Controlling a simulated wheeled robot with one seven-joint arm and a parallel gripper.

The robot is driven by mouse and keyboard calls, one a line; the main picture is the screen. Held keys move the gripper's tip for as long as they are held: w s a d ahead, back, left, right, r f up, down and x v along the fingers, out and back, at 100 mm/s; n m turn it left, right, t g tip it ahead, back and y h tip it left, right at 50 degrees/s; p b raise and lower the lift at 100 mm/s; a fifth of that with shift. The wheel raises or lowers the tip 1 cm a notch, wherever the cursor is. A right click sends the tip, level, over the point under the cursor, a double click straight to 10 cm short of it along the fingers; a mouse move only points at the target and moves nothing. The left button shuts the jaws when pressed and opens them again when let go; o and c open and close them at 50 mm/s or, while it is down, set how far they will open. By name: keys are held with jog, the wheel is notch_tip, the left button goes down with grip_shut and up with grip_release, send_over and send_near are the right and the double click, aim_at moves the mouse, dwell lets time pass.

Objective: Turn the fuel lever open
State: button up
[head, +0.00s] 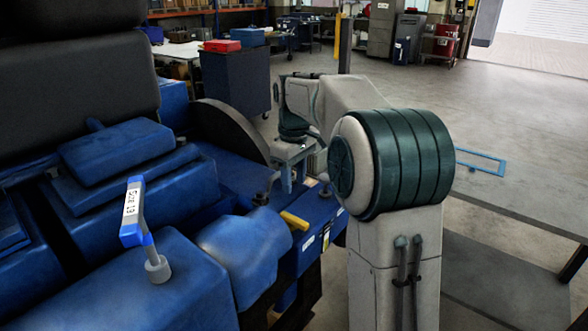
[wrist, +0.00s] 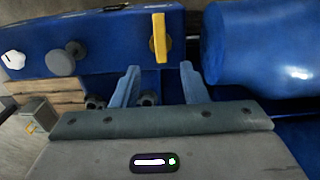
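The fuel lever appears to be the yellow handle (head: 294,220) on the edge of the blue engine. It also shows in the wrist view (wrist: 159,38), upright in the picture against the blue panel. My gripper (wrist: 159,68) is open and empty. Its two blue-grey fingers are spread, and the lever shows beyond them, roughly midway between the tips. No contact with the lever can be seen. In the head view my gripper (head: 293,181) hangs over the engine's blue side, behind the lever.
In the wrist view, a white knob (wrist: 13,60) and a grey round knob (wrist: 60,62) sit left of the lever. A big blue cylinder (wrist: 255,45) is close on the right. A blue-and-grey tool marked "Size 19" (head: 132,210) stands on the engine. Open floor (head: 510,150) lies right.

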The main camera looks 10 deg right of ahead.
notch_tip(320, 180, up, 3)
jog(key=shift+f, duration=0.1)
dwell(0.3)
jog(key=s+f+m+t, duration=0.1)
jog(key=s+f+m, duration=0.3)
jog(key=s, duration=1)
jog(key=s+a+f+m+t, duration=0.1)
jog(key=s+f, duration=0.4)
jog(key=s, duration=0.8)
jog(key=m+t, duration=0.1)
jog(key=m, duration=0.1)
jog(key=shift+s+a+m, duration=0.3)
jog(key=shift+s+m, duration=0.1)
jog(key=shift+f, duration=0.1)
jog(key=shift+c, duration=0.4)
